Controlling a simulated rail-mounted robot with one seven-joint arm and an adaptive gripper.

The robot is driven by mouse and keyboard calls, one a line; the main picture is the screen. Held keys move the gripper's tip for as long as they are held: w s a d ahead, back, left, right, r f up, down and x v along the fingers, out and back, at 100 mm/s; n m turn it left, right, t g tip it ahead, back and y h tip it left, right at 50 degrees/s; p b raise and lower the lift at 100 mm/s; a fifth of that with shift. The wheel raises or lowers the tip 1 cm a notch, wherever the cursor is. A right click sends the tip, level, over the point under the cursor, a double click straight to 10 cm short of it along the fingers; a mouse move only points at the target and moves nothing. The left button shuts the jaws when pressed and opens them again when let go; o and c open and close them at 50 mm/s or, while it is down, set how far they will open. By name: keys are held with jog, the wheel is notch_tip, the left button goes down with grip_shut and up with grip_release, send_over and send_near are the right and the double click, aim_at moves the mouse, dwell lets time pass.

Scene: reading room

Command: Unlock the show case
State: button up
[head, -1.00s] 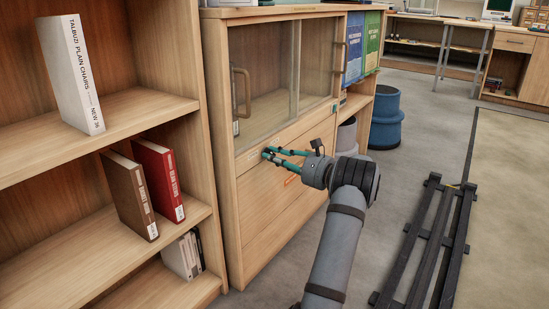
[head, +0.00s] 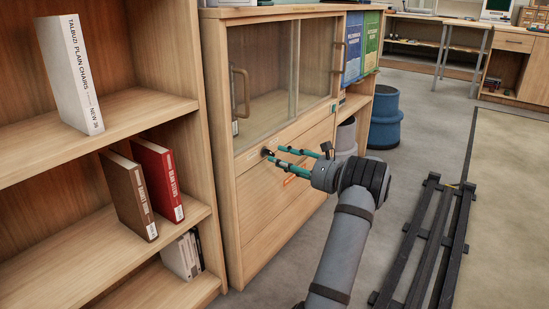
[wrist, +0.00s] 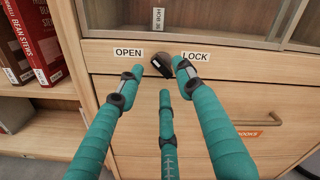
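The show case (head: 250,205) is a light wood cabinet with sliding glass doors above and wooden fronts below. A dark lock knob (wrist: 161,65) sits on the rail under the glass, between an OPEN label (wrist: 128,53) on the left and a LOCK label (wrist: 196,56) on the right. The knob looks tilted; I cannot tell which label it points to. It also shows in the head view (head: 267,153). My gripper (head: 280,156) has teal fingers, spread and empty in front of the knob. In the wrist view the fingertips (wrist: 158,76) frame the knob from left, right and below.
An open bookshelf (head: 205,120) with several books stands close on the left. An orange label (wrist: 248,133) is on the lower front. A dark rail (head: 430,240) runs along the floor at right.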

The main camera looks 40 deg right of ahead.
aim_at(268, 153)
jog(key=v, duration=0.8)
jog(key=shift+s, duration=0.35)
jog(key=shift+w, duration=0.1)
jog(key=x, duration=1.1)
jog(key=shift+w, duration=0.4)
jog(key=shift+s, duration=0.1)
